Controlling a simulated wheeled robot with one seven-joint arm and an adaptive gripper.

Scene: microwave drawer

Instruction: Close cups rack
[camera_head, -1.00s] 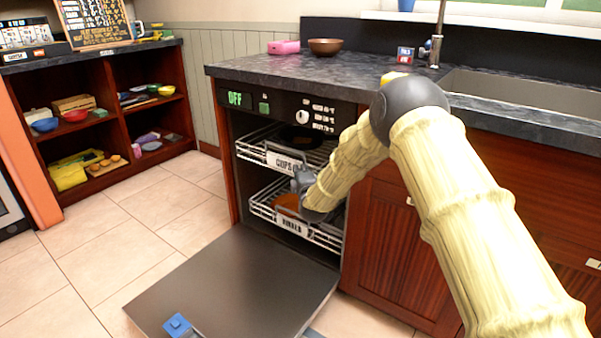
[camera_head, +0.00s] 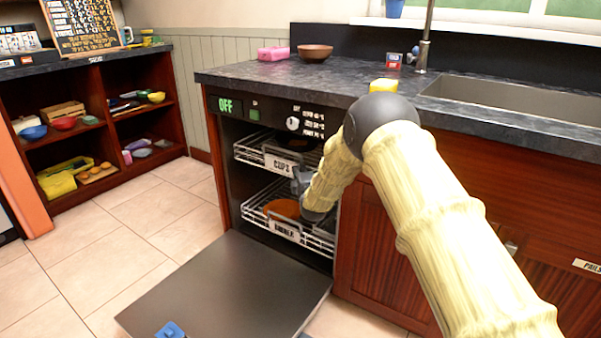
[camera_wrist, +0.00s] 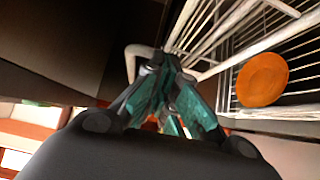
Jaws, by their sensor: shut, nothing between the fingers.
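The cups rack (camera_head: 270,155) is the upper wire rack of the open dishwasher, with a white "CUPS" label on its front. In the head view it sits mostly inside the cabinet, its front near the opening. My gripper (camera_head: 300,180) is at the right end of the rack's front, partly hidden by my arm. In the wrist view my gripper (camera_wrist: 170,88) has its teal fingers shut and empty, close to white rack wires (camera_wrist: 205,50). I cannot tell whether they touch.
The lower rack (camera_head: 288,232) holds an orange plate (camera_head: 282,208), also seen in the wrist view (camera_wrist: 262,80). The dishwasher door (camera_head: 230,290) lies open below. A countertop (camera_head: 300,80) is above; wooden cabinets (camera_head: 375,250) stand to the right. Tiled floor is free at left.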

